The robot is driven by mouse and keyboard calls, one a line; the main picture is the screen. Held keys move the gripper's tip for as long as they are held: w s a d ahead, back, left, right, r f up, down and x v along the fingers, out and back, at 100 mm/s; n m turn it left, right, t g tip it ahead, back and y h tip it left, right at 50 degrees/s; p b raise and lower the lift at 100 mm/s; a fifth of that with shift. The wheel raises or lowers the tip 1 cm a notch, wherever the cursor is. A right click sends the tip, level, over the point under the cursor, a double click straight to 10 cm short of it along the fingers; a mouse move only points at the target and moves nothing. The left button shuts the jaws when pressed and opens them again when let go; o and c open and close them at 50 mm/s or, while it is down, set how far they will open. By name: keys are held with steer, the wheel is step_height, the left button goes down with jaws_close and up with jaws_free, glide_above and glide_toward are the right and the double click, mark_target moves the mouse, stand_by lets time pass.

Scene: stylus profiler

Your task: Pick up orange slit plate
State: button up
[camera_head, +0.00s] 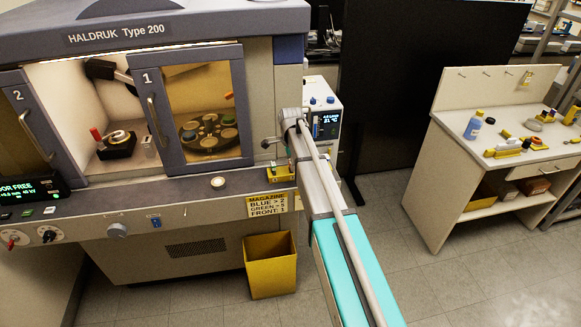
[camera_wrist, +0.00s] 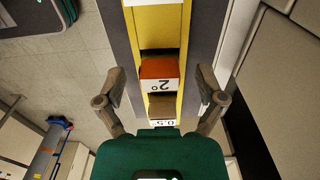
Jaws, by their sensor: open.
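The orange slit plate (camera_wrist: 159,68) stands in a slot of the yellow magazine (camera_wrist: 184,50) in the wrist view, with a white "2°" label on its near face. A brown plate (camera_wrist: 161,106) with a "0.5" label stands in the slot nearer my palm. My gripper (camera_wrist: 160,86) is open and empty, one finger on each side of the magazine, apart from the orange plate. In the head view the magazine (camera_head: 281,179) sits on the machine's front ledge under my arm's end. The orange plate cannot be made out there.
The machine has a left door marked 2 and a door marked 1 (camera_head: 198,108), with an open lit chamber between them. A yellow bin (camera_head: 270,266) stands on the floor below the ledge. A workbench (camera_head: 500,135) with tools is at the right, with open floor before it.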

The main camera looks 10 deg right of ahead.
steer(key=c, duration=1.2)
steer(key=shift+r, duration=0.15)
step_height(320, 180, up, 3)
steer(key=p, duration=0.3)
steer(key=s+r+p, duration=0.3)
steer(key=s, duration=0.1)
steer(key=s+d+r+p, duration=0.1)
steer(key=s+r+p, duration=0.2)
steer(key=s, duration=0.2)
steer(key=s+r+p, duration=0.3)
steer(key=s+p, duration=0.1)
steer(key=s, duration=0.1)
steer(key=shift+d+r, duration=0.2)
steer(key=shift+r, duration=0.2)
